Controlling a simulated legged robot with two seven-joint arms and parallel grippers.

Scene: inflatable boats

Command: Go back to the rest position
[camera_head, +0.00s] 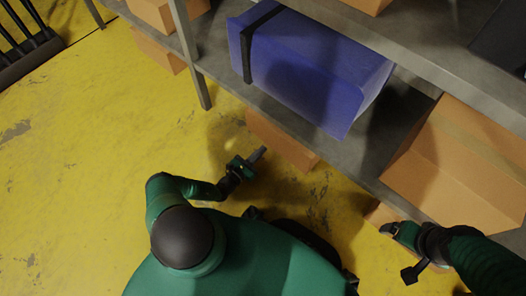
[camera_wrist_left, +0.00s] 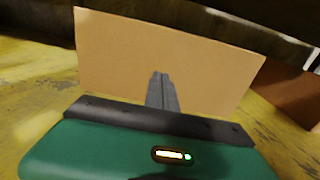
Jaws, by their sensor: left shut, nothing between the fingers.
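My left gripper (camera_head: 257,155) is in the middle of the head view, shut and empty, with its fingers toward a cardboard box under the lowest shelf. In the left wrist view its closed fingers (camera_wrist_left: 161,92) stand in front of the cardboard box (camera_wrist_left: 185,60); I cannot tell whether they touch it. My right gripper (camera_head: 389,229) is at the lower right of the head view, near the shelf edge and a cardboard box. Its fingers are too small and dark to tell open from shut.
A grey metal shelf (camera_head: 258,97) runs diagonally across the upper right. It carries a blue-purple bin (camera_head: 300,70) with a black strap and a large cardboard box (camera_head: 465,160). A shelf post (camera_head: 190,50) stands at upper left. The yellow floor (camera_head: 80,170) at left is clear.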

